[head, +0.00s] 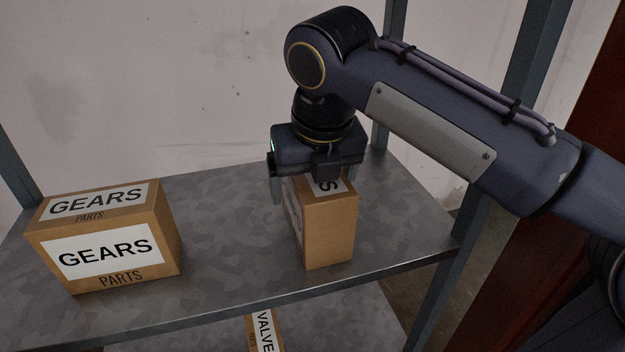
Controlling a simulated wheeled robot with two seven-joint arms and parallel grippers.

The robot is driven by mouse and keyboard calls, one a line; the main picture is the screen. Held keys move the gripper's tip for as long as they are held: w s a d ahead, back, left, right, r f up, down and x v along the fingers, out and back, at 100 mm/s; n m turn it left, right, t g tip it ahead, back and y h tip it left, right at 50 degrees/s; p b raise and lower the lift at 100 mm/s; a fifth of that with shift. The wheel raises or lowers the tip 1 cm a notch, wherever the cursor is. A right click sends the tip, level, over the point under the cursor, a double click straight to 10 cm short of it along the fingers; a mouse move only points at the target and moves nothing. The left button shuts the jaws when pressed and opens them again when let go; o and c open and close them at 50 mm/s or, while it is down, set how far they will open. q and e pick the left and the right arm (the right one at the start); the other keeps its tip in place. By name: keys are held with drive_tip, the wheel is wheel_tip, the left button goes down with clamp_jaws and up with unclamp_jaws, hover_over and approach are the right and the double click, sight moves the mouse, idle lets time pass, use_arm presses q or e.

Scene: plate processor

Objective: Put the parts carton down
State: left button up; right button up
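A brown parts carton (330,232) is on or just above the grey shelf, right of the middle in the head view. It is upright, with a plain face toward me, a white label ending in "S" on top and another label on its left side. My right gripper (315,185) points down over the carton's top. Whether the carton's base touches the shelf is also unclear. My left gripper is not in view.
The grey metal shelf (222,250) has a "GEARS PARTS" carton (150,274) at the left. Bare shelf lies between the two cartons. A "VALVE" carton (252,335) shows on a lower level. Shelf posts (470,235) stand at the right, and a wall is behind.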

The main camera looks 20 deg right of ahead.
drive_tip(key=v, duration=0.3)
drive_tip(key=shift+a, duration=0.1)
drive_tip(key=b, duration=0.3)
hover_over(348, 229)
drive_tip(key=s+a, duration=0.2)
drive_tip(key=s, duration=0.1)
drive_tip(key=shift+s+a, duration=0.15)
drive_tip(key=shift+s, duration=0.05)
drive_tip(key=shift+s+r, duration=0.1)
drive_tip(key=shift+s, duration=0.65)
